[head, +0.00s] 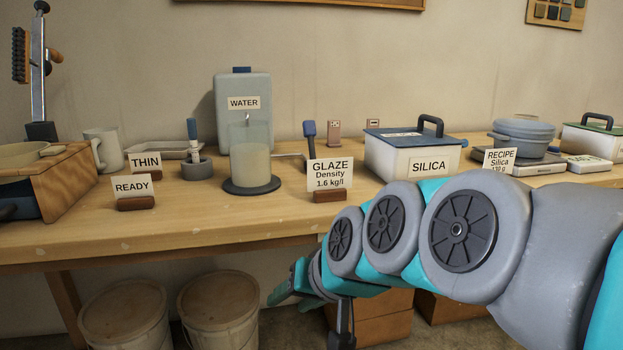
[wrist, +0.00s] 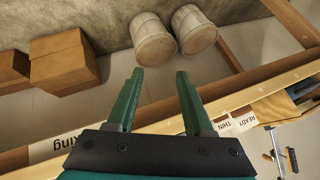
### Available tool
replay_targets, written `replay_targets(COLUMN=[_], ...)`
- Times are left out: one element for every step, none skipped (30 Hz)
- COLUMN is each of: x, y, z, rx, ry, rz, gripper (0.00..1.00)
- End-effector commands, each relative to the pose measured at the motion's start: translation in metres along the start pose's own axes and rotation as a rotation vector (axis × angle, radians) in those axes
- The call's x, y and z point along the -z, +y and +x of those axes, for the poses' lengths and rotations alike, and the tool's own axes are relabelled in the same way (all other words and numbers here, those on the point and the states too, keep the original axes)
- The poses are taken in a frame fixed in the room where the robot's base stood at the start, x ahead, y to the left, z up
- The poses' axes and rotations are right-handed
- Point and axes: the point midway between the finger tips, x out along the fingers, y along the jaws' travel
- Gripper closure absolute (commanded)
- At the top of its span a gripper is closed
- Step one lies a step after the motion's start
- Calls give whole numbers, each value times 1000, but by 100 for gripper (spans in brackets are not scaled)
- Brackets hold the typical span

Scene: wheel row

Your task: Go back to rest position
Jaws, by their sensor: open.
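My arm reaches in from the right of the head view, low in front of the table. My gripper (wrist: 160,82) shows in the wrist view with its two green fingers apart and nothing between them. In the head view the gripper end (head: 288,284) is partly seen below the table's front edge, left of my arm links; its fingertips are hard to make out there. In the wrist view the fingers point toward the floor and the buckets under the table.
The wooden table (head: 190,228) bears a glaze cylinder (head: 250,160), a water container (head: 243,90), a silica box (head: 413,160) and several label cards. Two lidded buckets (head: 125,312) (head: 218,305) and brown boxes (head: 385,318) stand under it. The table edge lies close to my gripper.

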Motion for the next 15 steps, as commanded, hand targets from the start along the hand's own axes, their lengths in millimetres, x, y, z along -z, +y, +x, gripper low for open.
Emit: replay_targets(x=[-25,-40,-63,-78,-94,-115,-131,-148,-168,-181,-194,-210,-220,-230,-240], y=[25,38,56,69,82,98,110,121,135,143,151,160,165,170,175], z=[2,3,3,2,0,-4,-7,-11,-17,-22,-27,-34,-38,-43,-48], rx=[-55,-85,-126,-156,-186,-224,-251,-279,-311,-333,-353,-377,-392,-405,-420], ry=[-63,-103,-163,-203,-246,-302,-345,-390,-443,-480,-517,-559,-588,-615,-646], rz=[3,4,7,11,15,23,30,38,48,57,65,76,82,90,98], gripper=[49,49,49,49,49,49,49,49,49,49,49,49,49,49,49])
